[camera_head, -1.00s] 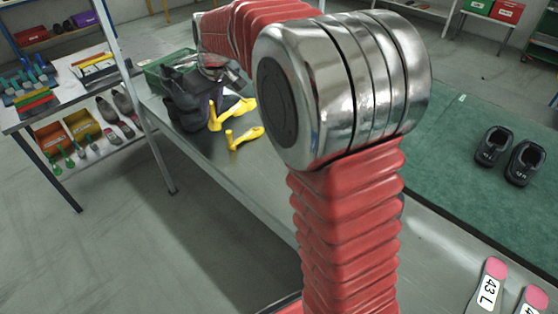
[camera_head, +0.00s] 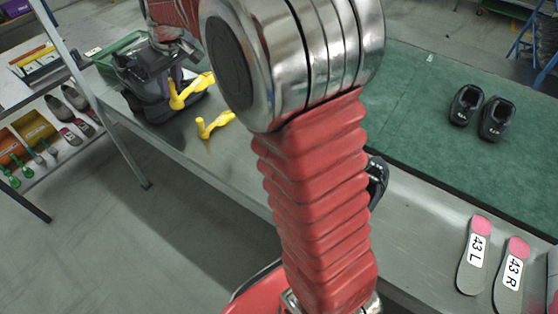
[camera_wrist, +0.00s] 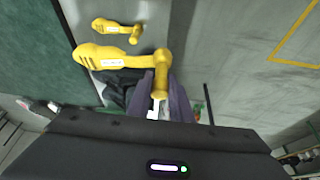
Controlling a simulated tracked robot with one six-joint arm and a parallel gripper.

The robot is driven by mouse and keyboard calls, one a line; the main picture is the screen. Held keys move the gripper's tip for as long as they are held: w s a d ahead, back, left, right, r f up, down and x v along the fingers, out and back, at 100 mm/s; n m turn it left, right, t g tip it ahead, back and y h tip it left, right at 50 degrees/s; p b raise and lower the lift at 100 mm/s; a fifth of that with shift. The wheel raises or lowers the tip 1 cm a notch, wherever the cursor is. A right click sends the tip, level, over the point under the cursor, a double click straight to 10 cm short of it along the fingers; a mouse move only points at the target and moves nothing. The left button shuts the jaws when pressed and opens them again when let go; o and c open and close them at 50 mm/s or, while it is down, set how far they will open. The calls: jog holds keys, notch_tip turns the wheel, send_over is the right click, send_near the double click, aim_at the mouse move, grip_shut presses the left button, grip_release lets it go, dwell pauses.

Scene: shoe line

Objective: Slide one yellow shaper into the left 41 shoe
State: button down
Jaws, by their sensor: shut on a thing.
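My gripper (camera_wrist: 160,108) is shut on a yellow shaper (camera_wrist: 108,57), holding it by its knobbed end, with its long ribbed part pointing left in the wrist view. The held shaper also shows in the head view (camera_head: 192,90), apparently above the table beside my dark gripper body (camera_head: 150,85). A second yellow shaper (camera_head: 214,124) lies on the metal table, and it also shows in the wrist view (camera_wrist: 117,28). A black shoe pair (camera_head: 480,112) stands on the green mat; its labels are too small to read. I cannot identify the left 41 shoe.
Another dark shoe (camera_head: 376,182) is partly hidden behind my arm. A green crate (camera_head: 120,55) stands behind my gripper. A shelf with bins (camera_head: 35,130) is at left.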

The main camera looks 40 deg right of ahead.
jog(key=s+d+f+m, duration=0.2)
jog(key=s+d, duration=0.8)
jog(key=s, duration=0.5)
jog(key=s+f, duration=0.3)
jog(key=s, duration=0.5)
jog(key=s+d+f+m+y, duration=0.1)
jog(key=s+f, duration=0.2)
jog(key=s, duration=0.6)
jog(key=shift+s+d+m, duration=0.2)
jog(key=shift+s+m, duration=0.05)
jog(key=shift+m, duration=0.05)
jog(key=shift+d+f+g, duration=0.15)
jog(key=shift+f+g, duration=0.1)
jog(key=shift+g, duration=0.05)
